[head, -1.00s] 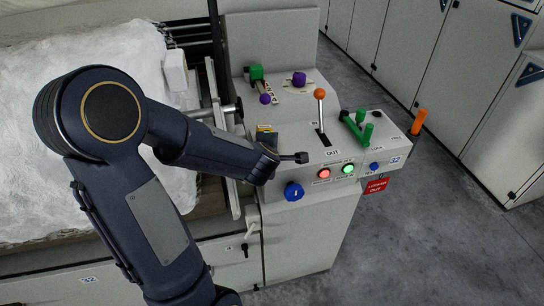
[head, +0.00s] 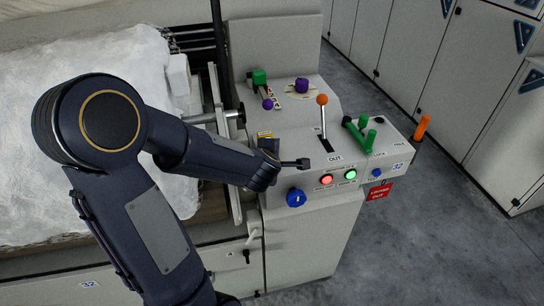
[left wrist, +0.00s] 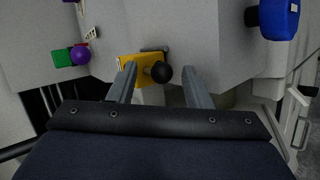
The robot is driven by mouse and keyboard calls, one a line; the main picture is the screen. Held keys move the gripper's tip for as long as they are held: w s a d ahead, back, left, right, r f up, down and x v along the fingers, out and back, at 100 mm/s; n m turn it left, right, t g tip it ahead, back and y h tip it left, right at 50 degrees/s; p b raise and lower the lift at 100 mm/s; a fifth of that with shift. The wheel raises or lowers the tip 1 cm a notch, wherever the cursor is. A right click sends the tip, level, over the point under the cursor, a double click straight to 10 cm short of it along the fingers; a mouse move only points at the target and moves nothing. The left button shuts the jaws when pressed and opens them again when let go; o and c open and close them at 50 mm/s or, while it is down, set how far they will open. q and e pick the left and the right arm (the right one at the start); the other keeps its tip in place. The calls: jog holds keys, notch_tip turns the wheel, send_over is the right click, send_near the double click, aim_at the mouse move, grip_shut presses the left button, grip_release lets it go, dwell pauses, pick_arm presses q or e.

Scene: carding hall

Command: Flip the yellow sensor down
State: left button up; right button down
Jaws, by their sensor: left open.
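The yellow sensor shows in the left wrist view as a yellow plate (left wrist: 138,68) with a round black knob (left wrist: 162,73) on a short stem. In the head view only a small yellow patch (head: 264,134) shows beside my left wrist; the rest is hidden. My left gripper (left wrist: 158,72) is open, with one finger on each side of the knob. The left finger overlaps the plate in the picture; I cannot tell whether it touches. In the head view the left gripper (head: 268,146) is over the panel's left part, its fingers mostly hidden. My right gripper is not in view.
The panel carries a blue knob (head: 296,198), red (head: 327,180) and green (head: 351,176) lights, an orange-topped lever (head: 322,100), a green handle (head: 357,133) and purple knobs (head: 302,86). White fibre (head: 90,55) lies left. Floor at right is clear.

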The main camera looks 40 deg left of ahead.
pick_arm(q)
jog(key=p+v, duration=0.2)
jog(key=v, duration=0.5)
jog(key=shift+s, duration=0.25)
jog(key=shift+d+r, duration=0.1)
jog(key=shift+r, duration=0.1)
jog(key=s+d+r+m+t+h+p, duration=0.1)
jog(key=s+d+r+m+t+h, duration=0.15)
jog(key=d+r+m+h, duration=0.7)
jog(key=s+d+f+m+g, duration=0.1)
jog(key=s+f+m+g, duration=0.1)
jog(key=s+m, duration=0.4)
jog(key=s+d+f+m+g, duration=0.1)
jog(key=s+f+m+g, duration=0.2)
jog(key=s+m, duration=0.3)
jog(key=s+g+p, duration=0.1)
jog(key=s, duration=0.2)
jog(key=shift+f+y, duration=0.3)
jog(key=shift+y, duration=0.05)
